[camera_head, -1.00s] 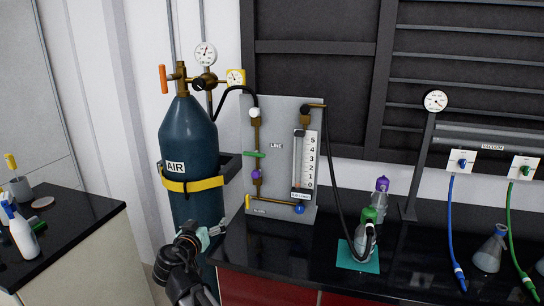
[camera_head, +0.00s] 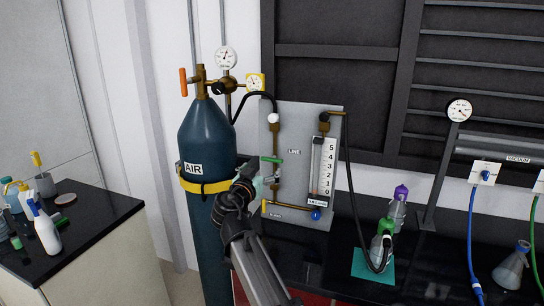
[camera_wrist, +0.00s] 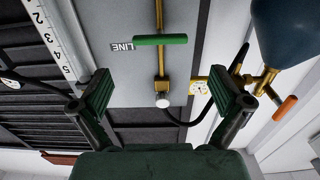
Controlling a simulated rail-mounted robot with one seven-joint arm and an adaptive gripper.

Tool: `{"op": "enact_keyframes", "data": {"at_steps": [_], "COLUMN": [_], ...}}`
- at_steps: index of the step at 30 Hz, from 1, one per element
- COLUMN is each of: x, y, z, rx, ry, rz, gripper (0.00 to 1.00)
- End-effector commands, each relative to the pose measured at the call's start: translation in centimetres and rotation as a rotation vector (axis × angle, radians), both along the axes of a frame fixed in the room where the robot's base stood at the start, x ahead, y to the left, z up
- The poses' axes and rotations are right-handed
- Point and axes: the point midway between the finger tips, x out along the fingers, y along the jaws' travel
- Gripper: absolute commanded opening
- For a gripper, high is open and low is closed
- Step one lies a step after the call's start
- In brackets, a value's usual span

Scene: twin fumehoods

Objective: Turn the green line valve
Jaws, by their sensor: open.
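The green line valve handle (camera_head: 272,159) lies level across a brass pipe on the grey panel (camera_head: 305,118), beside the LINE label. In the wrist view, which is upside down, the green handle (camera_wrist: 160,39) sits centrally beyond the fingertips. My gripper (camera_head: 258,182) is just below and left of the handle in the head view. In the wrist view my gripper (camera_wrist: 167,98) is open, its two green-padded fingers wide apart with nothing between them. It appears apart from the handle. The purple knob lower on the pipe is hidden behind my gripper in the head view.
The blue AIR cylinder (camera_head: 205,140) with its yellow strap stands left of the panel. A white knob (camera_head: 273,118) is above the handle. A black hose (camera_head: 351,190) runs to a flask (camera_head: 380,250) on a teal mat (camera_head: 362,265) at right.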

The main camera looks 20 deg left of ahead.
Motion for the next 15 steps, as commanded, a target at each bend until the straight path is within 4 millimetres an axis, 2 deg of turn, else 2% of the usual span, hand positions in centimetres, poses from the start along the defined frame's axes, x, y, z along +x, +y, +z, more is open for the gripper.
{"op": "enact_keyframes", "data": {"at_steps": [1, 6, 15], "x": [1.3, 4.6, 8.3], "y": [0.2, 0.3, 0.2], "z": [0.3, 0.3, 0.1], "rx": [-0.001, 0.000, 0.001], "ry": [0.001, 0.001, 0.001], "rz": [-0.001, 0.000, 0.000], "gripper": [1.00, 1.00, 1.00]}}
